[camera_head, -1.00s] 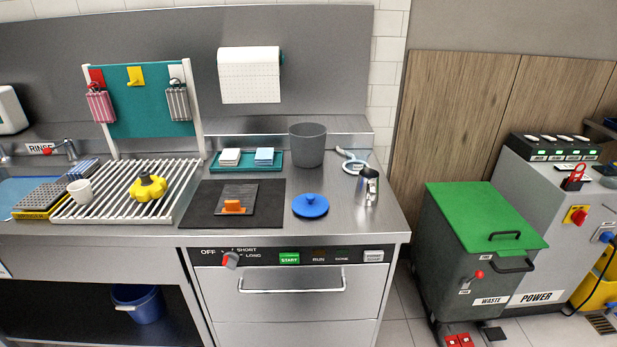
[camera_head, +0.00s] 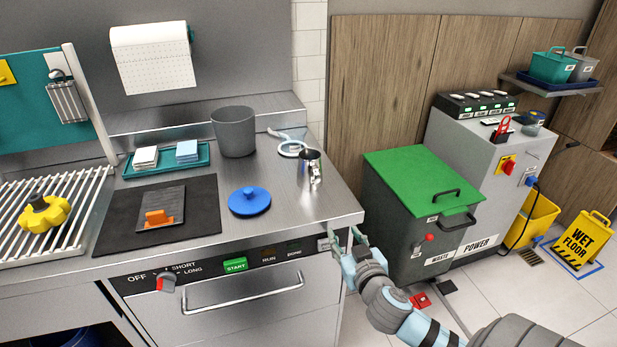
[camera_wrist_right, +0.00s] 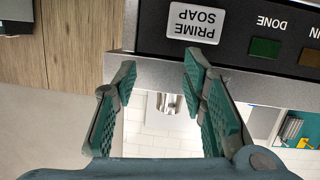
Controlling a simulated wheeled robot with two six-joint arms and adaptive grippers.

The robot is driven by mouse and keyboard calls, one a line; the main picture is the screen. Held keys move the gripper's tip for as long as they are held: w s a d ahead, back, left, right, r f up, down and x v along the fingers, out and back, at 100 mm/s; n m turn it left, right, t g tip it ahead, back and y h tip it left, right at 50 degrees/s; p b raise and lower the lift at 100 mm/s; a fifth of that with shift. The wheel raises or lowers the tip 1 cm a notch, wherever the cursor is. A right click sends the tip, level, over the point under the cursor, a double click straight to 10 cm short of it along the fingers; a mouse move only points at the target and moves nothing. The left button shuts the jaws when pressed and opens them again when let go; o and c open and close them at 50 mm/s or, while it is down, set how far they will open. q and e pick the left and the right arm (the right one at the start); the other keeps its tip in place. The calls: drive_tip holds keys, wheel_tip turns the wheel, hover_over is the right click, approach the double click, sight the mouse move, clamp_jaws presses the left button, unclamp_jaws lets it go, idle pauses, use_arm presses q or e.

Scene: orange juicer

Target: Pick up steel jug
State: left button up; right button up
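The steel jug (camera_head: 309,172) stands upright on the steel counter near its right end, its shiny handle facing the front. My right gripper (camera_head: 346,238) is in front of the counter's right front corner, below and to the right of the jug and apart from it. In the right wrist view my gripper (camera_wrist_right: 160,85) is open, with its two fingers spread and nothing between them. A small shiny part of what looks like the jug (camera_wrist_right: 169,103) shows beyond the fingers in that upside-down view. My left gripper is not in view.
Left of the jug are a blue lid (camera_head: 249,202) and a grey bin (camera_head: 234,133). The control panel (camera_head: 215,266) lies under the counter edge. A green-topped waste cart (camera_head: 420,172) stands right of the counter.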

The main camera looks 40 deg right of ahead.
sight(318, 172)
wheel_tip(318, 172, up, 10)
drive_tip(key=a+t, duration=0.3)
drive_tip(key=shift+m, duration=0.3)
drive_tip(key=x, duration=1.5)
drive_tip(key=shift+d+b, duration=0.1)
drive_tip(key=shift+b, duration=0.2)
drive_tip(key=shift+s+r, duration=0.1)
clamp_jaws()
